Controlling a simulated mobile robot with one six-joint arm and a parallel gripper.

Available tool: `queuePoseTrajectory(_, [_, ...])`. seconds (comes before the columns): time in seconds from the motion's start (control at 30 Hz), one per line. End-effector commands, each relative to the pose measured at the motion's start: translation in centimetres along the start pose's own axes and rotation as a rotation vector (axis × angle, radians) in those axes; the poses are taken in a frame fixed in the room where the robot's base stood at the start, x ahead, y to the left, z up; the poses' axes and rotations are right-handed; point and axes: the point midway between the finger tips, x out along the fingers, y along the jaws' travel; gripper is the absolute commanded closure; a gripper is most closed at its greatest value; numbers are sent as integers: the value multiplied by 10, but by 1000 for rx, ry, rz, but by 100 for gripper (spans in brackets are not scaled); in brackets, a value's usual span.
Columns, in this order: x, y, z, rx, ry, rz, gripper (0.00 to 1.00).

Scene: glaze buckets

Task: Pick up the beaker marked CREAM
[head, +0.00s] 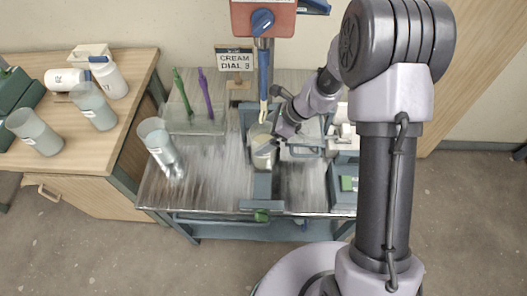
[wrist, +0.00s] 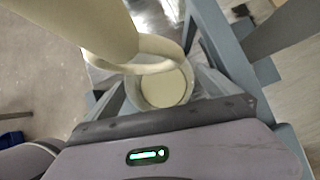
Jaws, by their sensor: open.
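A sign reading "CREAM DIAL 3" (head: 236,60) stands behind the metal-topped bench. A pale beaker (head: 263,157) stands upright in the blue-grey stand below the dispenser; no CREAM marking on it is readable. In the wrist view this beaker (wrist: 164,92) shows its open mouth and cream-coloured inside, just ahead of my gripper. A large cream-coloured piece (wrist: 70,25) overlaps its rim at upper left. My gripper (head: 272,141) is open at the beaker, partly hidden by my arm; I cannot tell whether its fingers touch it.
A clear beaker (head: 158,145) stands at the bench's left. A holder (head: 195,122) carries green and purple tools. The dispenser's blue tube (head: 263,75) with a cream tip hangs above the stand. The left wooden table (head: 82,145) holds more beakers and white bottles.

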Motion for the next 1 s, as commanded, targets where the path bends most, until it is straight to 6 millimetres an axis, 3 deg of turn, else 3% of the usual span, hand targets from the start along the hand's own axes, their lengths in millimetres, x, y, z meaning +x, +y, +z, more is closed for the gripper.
queuePoseTrajectory(0.1, [-2, 0, 1, 0, 0, -1, 2])
queuePoseTrajectory(0.57, [-2, 0, 1, 0, 0, 0, 92])
queuePoseTrajectory(1.0, [-11, -1, 6, 0, -2, -2, 93])
